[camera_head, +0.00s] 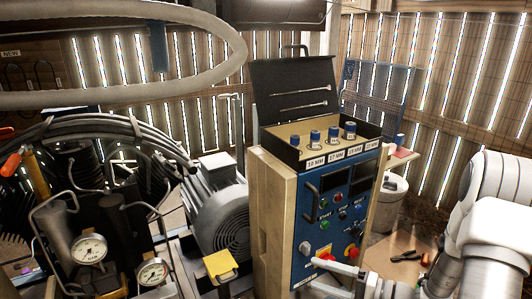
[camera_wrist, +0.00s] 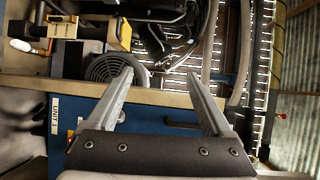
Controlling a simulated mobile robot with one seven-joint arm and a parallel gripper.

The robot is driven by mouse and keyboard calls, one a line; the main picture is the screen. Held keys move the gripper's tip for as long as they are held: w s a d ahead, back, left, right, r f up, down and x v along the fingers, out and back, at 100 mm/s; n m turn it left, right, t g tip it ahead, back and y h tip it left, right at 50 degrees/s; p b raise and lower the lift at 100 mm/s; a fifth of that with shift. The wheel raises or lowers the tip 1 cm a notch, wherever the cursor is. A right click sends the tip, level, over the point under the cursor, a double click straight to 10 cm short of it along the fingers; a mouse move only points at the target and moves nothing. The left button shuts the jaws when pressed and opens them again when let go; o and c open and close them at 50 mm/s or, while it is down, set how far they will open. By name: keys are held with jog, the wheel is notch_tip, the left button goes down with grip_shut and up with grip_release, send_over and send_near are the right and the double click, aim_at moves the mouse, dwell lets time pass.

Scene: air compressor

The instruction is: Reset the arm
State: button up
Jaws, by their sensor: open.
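My arm (camera_head: 480,240) enters the head view from the lower right, bent, with white links. My gripper (camera_head: 314,273) is low in front of the blue control panel (camera_head: 302,238). In the wrist view my gripper (camera_wrist: 160,76) is open, its two grey fingers apart with nothing between them. The blue panel (camera_wrist: 150,122) also shows behind the fingers there, with a wooden edge above it. I cannot tell whether a finger touches the panel. The gripper covers part of the panel's lower edge in the head view.
An open black toolbox (camera_head: 290,85) with several blue-capped sockets stands on the control cabinet. The compressor's grey motor (camera_head: 218,205) and gauges (camera_head: 90,248) are to the left. A white bucket (camera_head: 388,205) and pliers (camera_head: 408,256) are behind, near my arm. A slatted wall closes the back.

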jog(key=s+a+r+n+g+h, duration=0.35)
jog(key=s+r+h, duration=0.2)
jog(key=s, duration=0.25)
jog(key=s+a+r+n+g+h, duration=0.2)
jog(key=s+r+n+g+h, duration=0.15)
jog(key=s+r+g, duration=0.35)
jog(key=s+d+r+t+h+p, duration=0.1)
jog(key=r+t+p, duration=0.3)
jog(key=r+p, duration=0.4)
jog(key=s+d+r+t+h+p, duration=0.2)
jog(key=r+p, duration=0.6)
jog(key=r, duration=0.6)
jog(key=d+t+h, duration=0.1)
jog(key=d+h, duration=0.1)
jog(key=shift+s+d+r+m+t+h, duration=0.2)
jog(key=shift+d+r+m+t+h, duration=0.1)
jog(key=shift+d+r+m+t, duration=0.1)
jog(key=shift+f, duration=0.1)
notch_tip(320, 180, down, 18)
jog(key=b, duration=1.8)
jog(key=shift+a, duration=0.15)
